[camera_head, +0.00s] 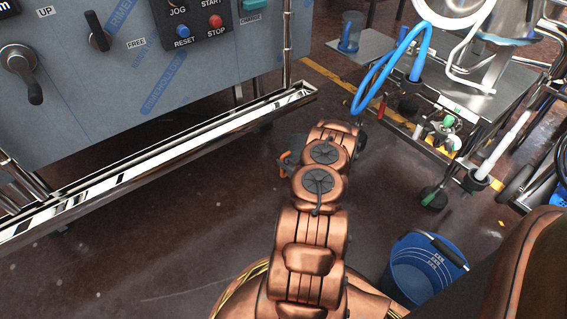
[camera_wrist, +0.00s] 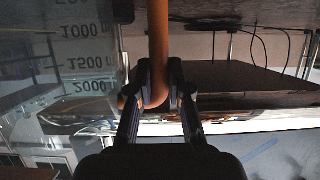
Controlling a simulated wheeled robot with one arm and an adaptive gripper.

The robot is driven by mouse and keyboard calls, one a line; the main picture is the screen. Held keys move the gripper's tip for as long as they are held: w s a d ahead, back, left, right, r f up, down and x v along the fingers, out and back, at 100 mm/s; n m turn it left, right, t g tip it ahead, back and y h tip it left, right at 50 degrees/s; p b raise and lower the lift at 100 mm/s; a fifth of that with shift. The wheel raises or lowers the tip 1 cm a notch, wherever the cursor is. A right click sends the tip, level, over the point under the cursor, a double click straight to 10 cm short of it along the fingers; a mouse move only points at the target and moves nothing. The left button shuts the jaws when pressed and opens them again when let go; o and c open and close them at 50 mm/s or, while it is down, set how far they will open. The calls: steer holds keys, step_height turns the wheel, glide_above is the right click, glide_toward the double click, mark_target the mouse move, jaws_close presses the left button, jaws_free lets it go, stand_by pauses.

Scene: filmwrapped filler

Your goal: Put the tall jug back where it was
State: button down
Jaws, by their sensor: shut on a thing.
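The tall jug shows in the wrist view as a clear wall (camera_wrist: 88,58) with volume marks up to 2000, at the left. Its orange handle (camera_wrist: 158,35) runs down from the top edge of that view. My gripper (camera_wrist: 159,80) is shut on the handle, one finger on each side. The jug's rim and base are outside the wrist view. In the head view my own arm hides most of the gripper; a small orange piece (camera_head: 288,171) beside the arm may be the handle.
A grey control panel (camera_head: 150,70) with a shiny metal ledge (camera_head: 160,165) stands at the left. A blue bucket (camera_head: 418,268) is on the floor at the lower right. A cart (camera_head: 495,95) with blue hose stands at the upper right. A clear vessel (camera_head: 351,30) sits on a metal plate (camera_head: 368,46) behind.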

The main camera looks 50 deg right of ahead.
steer(key=c, duration=1.1)
jaws_free()
